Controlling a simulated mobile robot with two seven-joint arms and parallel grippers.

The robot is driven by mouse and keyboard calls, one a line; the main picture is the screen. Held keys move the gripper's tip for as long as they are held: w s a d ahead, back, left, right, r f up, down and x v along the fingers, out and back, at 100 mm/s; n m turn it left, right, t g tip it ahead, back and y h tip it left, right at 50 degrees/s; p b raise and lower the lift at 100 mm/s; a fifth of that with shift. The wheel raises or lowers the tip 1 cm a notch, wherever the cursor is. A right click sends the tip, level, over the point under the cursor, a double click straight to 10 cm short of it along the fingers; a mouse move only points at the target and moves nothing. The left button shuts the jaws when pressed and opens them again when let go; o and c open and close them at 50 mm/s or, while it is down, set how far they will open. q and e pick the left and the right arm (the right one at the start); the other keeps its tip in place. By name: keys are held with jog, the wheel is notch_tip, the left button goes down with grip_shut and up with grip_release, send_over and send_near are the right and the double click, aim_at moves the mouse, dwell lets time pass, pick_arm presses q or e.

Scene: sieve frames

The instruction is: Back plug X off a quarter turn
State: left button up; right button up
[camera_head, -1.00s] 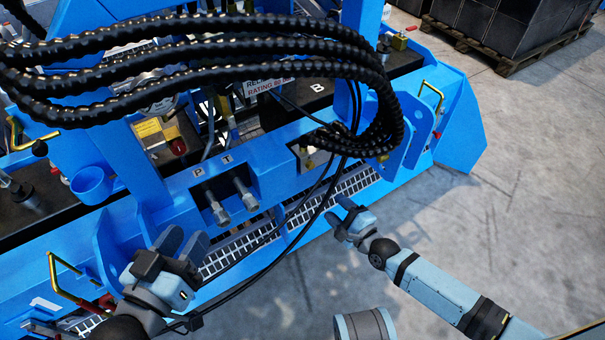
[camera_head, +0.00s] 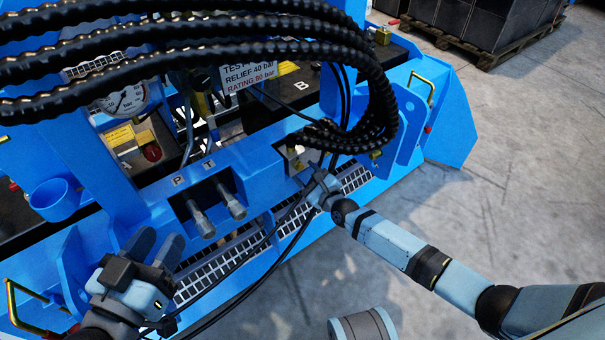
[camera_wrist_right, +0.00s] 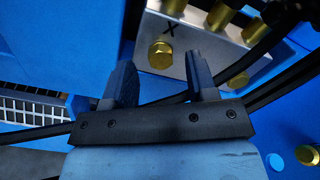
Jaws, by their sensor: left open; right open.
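Plug X is a brass hex plug (camera_wrist_right: 160,54) in a silver metal block (camera_wrist_right: 205,55), just below a black letter X, in the right wrist view. My right gripper (camera_wrist_right: 161,72) is open, its two fingers on either side of the plug in the picture. I cannot tell whether they touch it; nothing is gripped. In the head view this gripper (camera_head: 320,184) is at the machine's front beside the hose bundle, and I cannot make out the plug there. My left gripper (camera_head: 157,246) is open and empty, left of the P and T fittings.
Thick black hoses (camera_head: 200,52) arch over the blue machine. Thin black cables (camera_head: 285,238) hang close to my right gripper, and a dark cable (camera_wrist_right: 275,75) crosses the block's front. Other brass fittings (camera_wrist_right: 222,17) stand above the plug.

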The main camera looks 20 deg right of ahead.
jog(key=shift+x, duration=1)
pick_arm(q)
jog(key=shift+w+a+r+m, duration=0.1)
jog(key=shift+w+m, duration=0.1)
jog(key=shift+m, duration=0.1)
pick_arm(e)
jog(key=c, duration=0.9)
